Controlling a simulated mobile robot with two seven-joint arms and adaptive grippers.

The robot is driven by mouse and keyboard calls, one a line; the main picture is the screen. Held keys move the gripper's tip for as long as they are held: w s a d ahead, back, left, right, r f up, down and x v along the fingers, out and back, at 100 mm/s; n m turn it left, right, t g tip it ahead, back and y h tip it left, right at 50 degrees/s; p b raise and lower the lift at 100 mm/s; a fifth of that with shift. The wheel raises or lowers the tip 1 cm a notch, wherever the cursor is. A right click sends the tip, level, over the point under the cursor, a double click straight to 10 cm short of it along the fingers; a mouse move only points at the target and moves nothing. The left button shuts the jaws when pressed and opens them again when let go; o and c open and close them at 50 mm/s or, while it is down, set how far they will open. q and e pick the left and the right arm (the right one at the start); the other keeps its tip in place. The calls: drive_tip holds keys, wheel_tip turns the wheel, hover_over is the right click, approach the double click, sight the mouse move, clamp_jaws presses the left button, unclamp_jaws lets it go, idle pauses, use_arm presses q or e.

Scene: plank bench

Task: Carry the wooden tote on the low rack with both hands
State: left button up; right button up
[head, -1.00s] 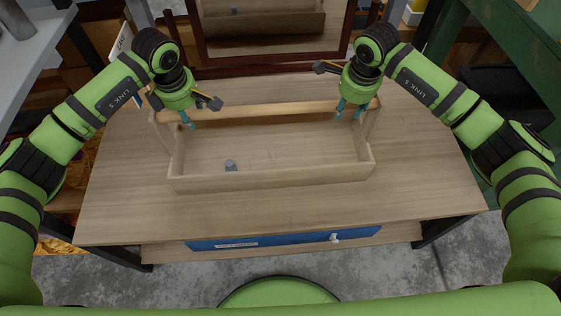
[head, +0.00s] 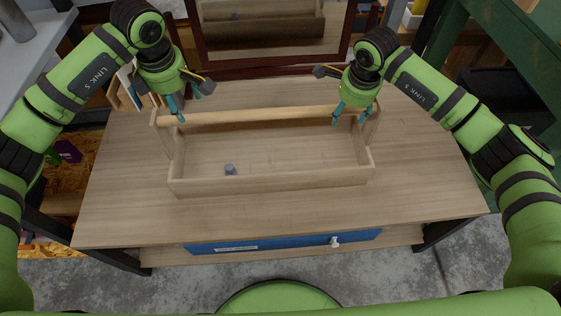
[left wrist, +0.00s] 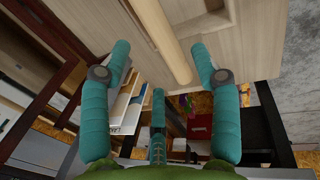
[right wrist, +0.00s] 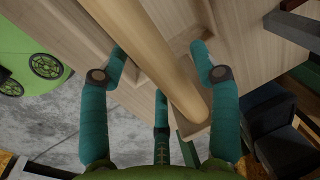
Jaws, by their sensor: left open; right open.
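The wooden tote (head: 270,182) stands upright on the plank bench. It is a long open box with a round handle bar (head: 265,116) between its end walls. A small grey object (head: 230,170) lies inside it. My left gripper (head: 194,103) is open at the left end of the bar. In the left wrist view the bar (left wrist: 165,38) runs between its spread fingers. My right gripper (head: 350,116) is open near the bar's right end. In the right wrist view the bar (right wrist: 148,58) also lies between its fingers. Contact cannot be made out.
The plank bench top (head: 420,190) is bare around the tote. A lower shelf (head: 300,251) carries a blue box or drawer front (head: 285,241) with a pale knob. A green structure (head: 500,80) stands right.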

use_arm(q)
drive_tip(key=r, duration=0.2)
drive_tip(key=s+r, duration=0.1)
drive_tip(key=r, duration=0.1)
drive_tip(key=shift+r, duration=0.25)
use_arm(e)
wheel_tip(320, 180, up, 12)
drive_tip(key=s, duration=0.2)
drive_tip(key=shift+s, duration=0.2)
drive_tip(key=shift+f, duration=0.15)
